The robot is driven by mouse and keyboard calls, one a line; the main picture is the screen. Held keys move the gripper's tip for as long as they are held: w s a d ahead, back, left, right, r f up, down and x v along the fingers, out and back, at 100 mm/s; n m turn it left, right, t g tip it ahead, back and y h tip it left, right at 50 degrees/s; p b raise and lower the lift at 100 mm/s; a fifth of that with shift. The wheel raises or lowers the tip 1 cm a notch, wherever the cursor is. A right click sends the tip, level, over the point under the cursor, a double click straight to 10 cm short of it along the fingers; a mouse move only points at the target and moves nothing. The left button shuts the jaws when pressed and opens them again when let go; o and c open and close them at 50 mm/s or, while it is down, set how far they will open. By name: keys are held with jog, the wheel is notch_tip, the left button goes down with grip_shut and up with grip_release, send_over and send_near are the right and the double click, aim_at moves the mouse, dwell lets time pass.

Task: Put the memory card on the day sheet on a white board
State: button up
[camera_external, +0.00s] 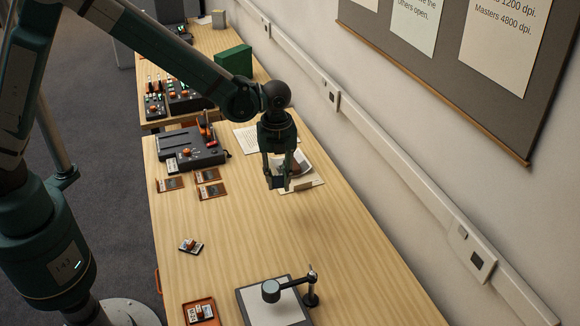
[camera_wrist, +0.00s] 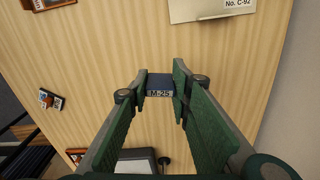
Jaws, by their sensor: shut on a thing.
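My gripper (camera_external: 280,182) is shut on a small dark blue card-like piece marked M-25 (camera_wrist: 160,84), held between the fingertips above the wooden table. In the outside view the fingers partly hide this piece. A pale board or folder (camera_external: 308,180) lies behind my gripper, partly hidden by it; in the wrist view its pale edge (camera_wrist: 210,8) carries a tag "No. C-92". A printed white sheet (camera_external: 244,138) lies farther back on the table. I cannot tell for sure which of these is the day sheet.
A stand with a white plate (camera_external: 270,308) and jointed arm is at the front. A small dark item with an orange part (camera_external: 190,246) lies at the left, near an orange tray (camera_external: 201,311). Several brown trays (camera_external: 170,184) and a grey device (camera_external: 190,148) stand farther back. The table's middle is clear.

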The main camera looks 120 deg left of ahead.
jog(key=s+a, duration=0.8)
jog(key=a, duration=0.4)
jog(key=s+a+n, duration=0.1)
jog(key=s+a, duration=0.7)
jog(key=a, duration=0.4)
jog(key=s+a, duration=0.8)
jog(key=a, duration=0.5)
jog(key=shift+r+n, duration=0.3)
jog(key=shift+n, duration=0.1)
jog(key=shift+s+a, duration=0.1)
jog(key=shift+f, duration=3.15)
jog(key=shift+f, duration=1.85)
jog(key=shift+f+b, duration=0.2)
jog(key=shift+b, duration=0.1)
jog(key=o, duration=0.8)
